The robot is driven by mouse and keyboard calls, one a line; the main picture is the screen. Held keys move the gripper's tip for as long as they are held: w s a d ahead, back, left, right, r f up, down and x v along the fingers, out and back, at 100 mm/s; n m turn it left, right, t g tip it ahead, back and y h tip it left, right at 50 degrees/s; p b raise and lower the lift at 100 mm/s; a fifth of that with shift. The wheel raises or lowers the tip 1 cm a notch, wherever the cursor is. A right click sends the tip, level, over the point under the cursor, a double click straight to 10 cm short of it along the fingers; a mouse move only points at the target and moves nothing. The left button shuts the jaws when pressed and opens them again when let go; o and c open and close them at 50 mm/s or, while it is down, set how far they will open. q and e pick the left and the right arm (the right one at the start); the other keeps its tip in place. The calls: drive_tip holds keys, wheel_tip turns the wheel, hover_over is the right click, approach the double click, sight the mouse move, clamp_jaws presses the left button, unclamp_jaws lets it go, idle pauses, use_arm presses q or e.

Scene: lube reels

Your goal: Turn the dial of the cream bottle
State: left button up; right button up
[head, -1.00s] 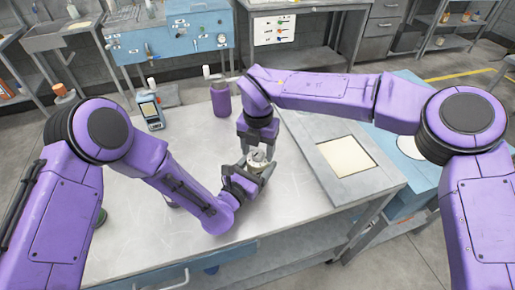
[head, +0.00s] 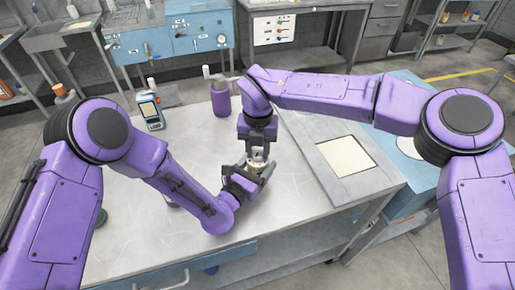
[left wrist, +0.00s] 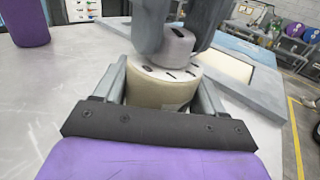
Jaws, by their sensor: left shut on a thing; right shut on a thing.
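The cream bottle (left wrist: 158,93) is a short, wide cylinder with a pale top that carries dark marks. It stands upright between the fingers of my left gripper (left wrist: 160,95), which is shut on its sides. A grey-white dial (left wrist: 172,46) sits on top of the bottle. My right gripper (head: 257,155) comes down from above, with its fingers shut on the dial. In the head view my left gripper (head: 248,178) reaches in from the lower left, and the two grippers hide most of the bottle.
A purple bottle (head: 221,101) and a blue-grey device (head: 151,116) stand at the back of the metal table (head: 130,200). A grey panel with a cream square (head: 346,157) lies to the right. The table surface around the grippers is mostly clear.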

sight(258, 153)
drive_tip(key=n, duration=1)
drive_tip(key=shift+n, duration=2.1)
drive_tip(key=o, duration=1.1)
drive_tip(key=shift+c, duration=0.2)
wheel_tip(258, 153, up, 12)
